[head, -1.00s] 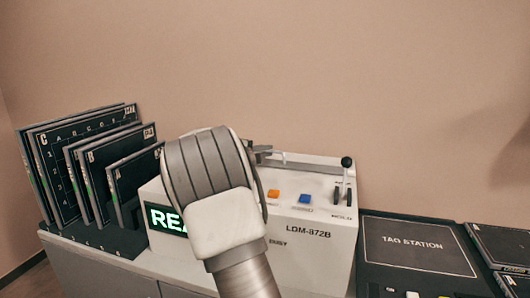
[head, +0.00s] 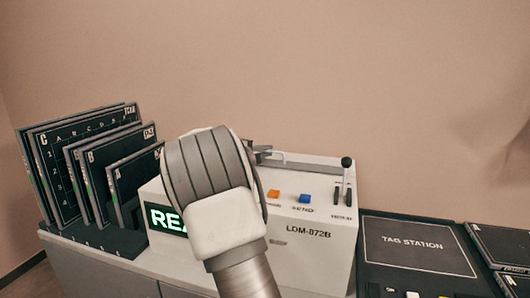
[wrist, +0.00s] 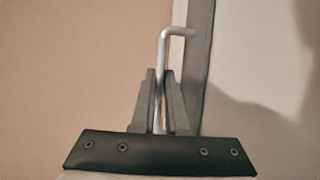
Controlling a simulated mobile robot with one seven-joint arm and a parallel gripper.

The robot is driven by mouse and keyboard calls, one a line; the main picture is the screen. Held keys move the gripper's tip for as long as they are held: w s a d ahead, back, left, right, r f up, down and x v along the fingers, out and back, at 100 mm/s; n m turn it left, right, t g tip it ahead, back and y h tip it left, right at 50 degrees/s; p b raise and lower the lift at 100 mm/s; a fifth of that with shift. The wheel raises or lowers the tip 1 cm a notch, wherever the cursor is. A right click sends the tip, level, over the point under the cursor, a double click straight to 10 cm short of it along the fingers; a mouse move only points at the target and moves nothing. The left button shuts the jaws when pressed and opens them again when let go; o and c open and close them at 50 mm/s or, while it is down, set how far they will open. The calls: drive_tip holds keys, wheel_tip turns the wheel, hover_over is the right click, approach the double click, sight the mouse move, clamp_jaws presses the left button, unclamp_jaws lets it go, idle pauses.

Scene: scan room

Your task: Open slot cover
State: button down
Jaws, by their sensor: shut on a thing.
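The machine labelled LDM-872B (head: 318,248) stands on the counter in the head view, its top partly hidden by my arm. A bent metal handle (wrist: 162,50) shows in the wrist view, and its end also shows in the head view (head: 277,154), at the back of the machine's top. My gripper (wrist: 161,75) is shut on this handle, with a dark finger on each side of the bar. In the head view only a bit of my gripper (head: 257,150) shows past my arm. The slot cover itself cannot be clearly made out.
An orange button (head: 273,194), a blue button (head: 305,198) and a black-knobbed lever (head: 347,163) are on the machine. A lit green display (head: 166,219) is partly covered. A rack of dark panels (head: 107,165) stands left; a TAG STATION board (head: 418,246) lies right.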

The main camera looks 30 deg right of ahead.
idle(0.4)
drive_tip(key=w+d+p, duration=0.1)
drive_tip(key=w+d, duration=0.1)
drive_tip(key=w+d+p, duration=0.1)
drive_tip(key=d, duration=0.1)
drive_tip(key=shift+w+r, duration=0.15)
drive_tip(key=shift+w, duration=0.2)
drive_tip(key=shift+w+d, duration=0.45)
drive_tip(key=shift+d, duration=0.05)
drive_tip(key=c, duration=1.2)
unclamp_jaws()
